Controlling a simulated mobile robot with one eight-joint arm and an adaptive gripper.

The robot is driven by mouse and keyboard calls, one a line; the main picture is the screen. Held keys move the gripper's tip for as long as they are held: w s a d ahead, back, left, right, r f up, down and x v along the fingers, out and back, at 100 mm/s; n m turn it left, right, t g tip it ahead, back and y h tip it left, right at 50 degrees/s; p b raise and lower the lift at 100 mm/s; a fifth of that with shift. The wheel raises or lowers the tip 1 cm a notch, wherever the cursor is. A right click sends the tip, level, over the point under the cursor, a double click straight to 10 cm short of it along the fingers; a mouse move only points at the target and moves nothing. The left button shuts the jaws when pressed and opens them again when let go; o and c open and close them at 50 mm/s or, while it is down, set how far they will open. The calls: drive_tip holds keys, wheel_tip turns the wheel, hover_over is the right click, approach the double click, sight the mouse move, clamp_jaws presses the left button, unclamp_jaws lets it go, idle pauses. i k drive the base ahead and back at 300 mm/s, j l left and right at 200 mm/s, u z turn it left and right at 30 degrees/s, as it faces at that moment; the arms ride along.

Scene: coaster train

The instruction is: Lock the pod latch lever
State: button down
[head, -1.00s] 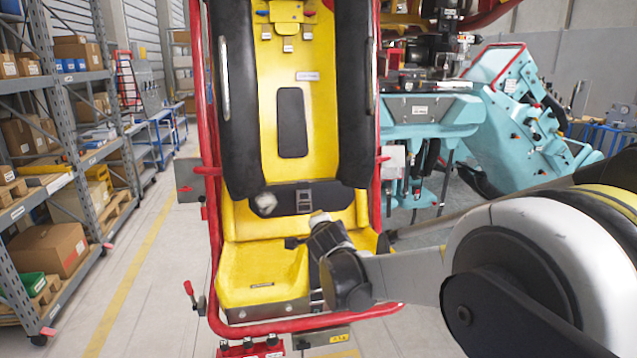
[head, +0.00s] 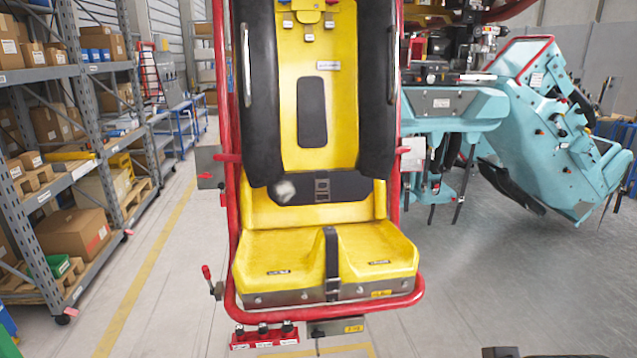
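The yellow pod seat (head: 260,255) stands upright in a red tubular frame (head: 232,200), in the middle of the head view. A small lever with a red knob (head: 207,272) stands up at the lower left of the frame, beside the seat base. It looks like the latch lever, but no label on it can be read. A grey box with a small red handle (head: 211,168) sits higher on the same side.
A black strap (head: 332,265) hangs over the seat's middle. A red block with black knobs (head: 264,337) lies below the front. Shelving (head: 75,180) lines the left, with clear floor between. A turquoise machine (head: 560,140) stands at the right.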

sight(205, 269)
drive_tip(key=i+l+u, duration=0.75)
drive_tip(key=l+u, duration=0.25)
drive_tip(key=i+l+u, duration=0.2)
drive_tip(key=l+u, duration=0.25)
drive_tip(key=i+l+u, duration=0.1)
drive_tip(key=l+u, duration=0.4)
drive_tip(key=l, duration=0.25)
drive_tip(key=l+u, duration=0.5)
drive_tip(key=l, duration=0.2)
drive_tip(key=k+l+u, duration=0.2)
drive_tip(key=l+u, duration=0.3)
drive_tip(key=l, duration=0.2)
